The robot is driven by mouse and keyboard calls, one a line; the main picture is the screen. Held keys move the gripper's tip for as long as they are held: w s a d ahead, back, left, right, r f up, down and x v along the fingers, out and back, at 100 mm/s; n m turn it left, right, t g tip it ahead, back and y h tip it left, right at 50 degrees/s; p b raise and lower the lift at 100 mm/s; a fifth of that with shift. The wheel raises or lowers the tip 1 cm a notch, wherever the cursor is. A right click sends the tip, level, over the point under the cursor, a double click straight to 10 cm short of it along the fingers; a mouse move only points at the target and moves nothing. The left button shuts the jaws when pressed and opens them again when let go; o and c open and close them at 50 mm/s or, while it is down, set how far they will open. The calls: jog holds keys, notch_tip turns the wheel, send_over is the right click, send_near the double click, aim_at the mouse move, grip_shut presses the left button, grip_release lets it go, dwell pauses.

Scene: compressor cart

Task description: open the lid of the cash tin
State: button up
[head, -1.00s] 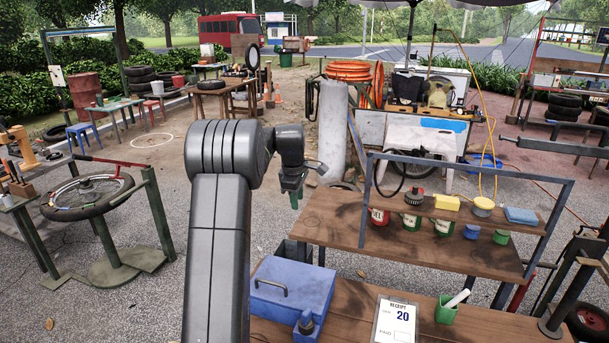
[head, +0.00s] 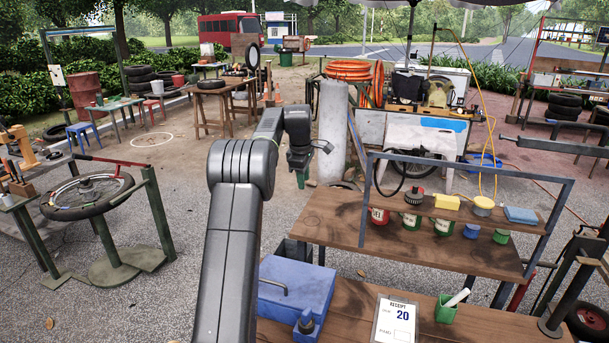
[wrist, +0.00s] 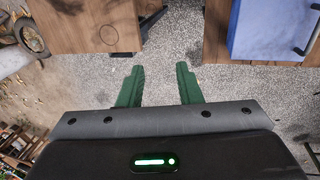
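The cash tin (head: 300,283) is a blue box with a dark handle on its lid. It sits shut at the left end of the near wooden table, partly covered by my arm in the head view. In the wrist view, part of a blue box that looks like the tin (wrist: 270,30) shows at the upper right, with a dark handle at its edge. My gripper (head: 301,178) hangs in the air beyond the tin, clear of it. In the wrist view, the green fingers of my gripper (wrist: 159,80) are apart, with only gravel ground between them.
The near table (head: 345,300) also holds a receipt board (head: 396,320), a green cup (head: 446,309) and a small blue object (head: 306,325) close to the tin. A wooden bench (head: 340,215) with a metal-framed shelf stands behind. A wheel stand (head: 110,255) is at left.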

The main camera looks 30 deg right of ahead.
jog(key=shift+w+d+r, duration=0.25)
jog(key=shift+w+d, duration=0.05)
jog(key=shift+d, duration=0.1)
jog(key=v, duration=1.4)
jog(key=shift+f, duration=0.25)
jog(key=x, duration=1.3)
jog(key=shift+f, duration=0.25)
jog(key=shift+w+d+r, duration=0.1)
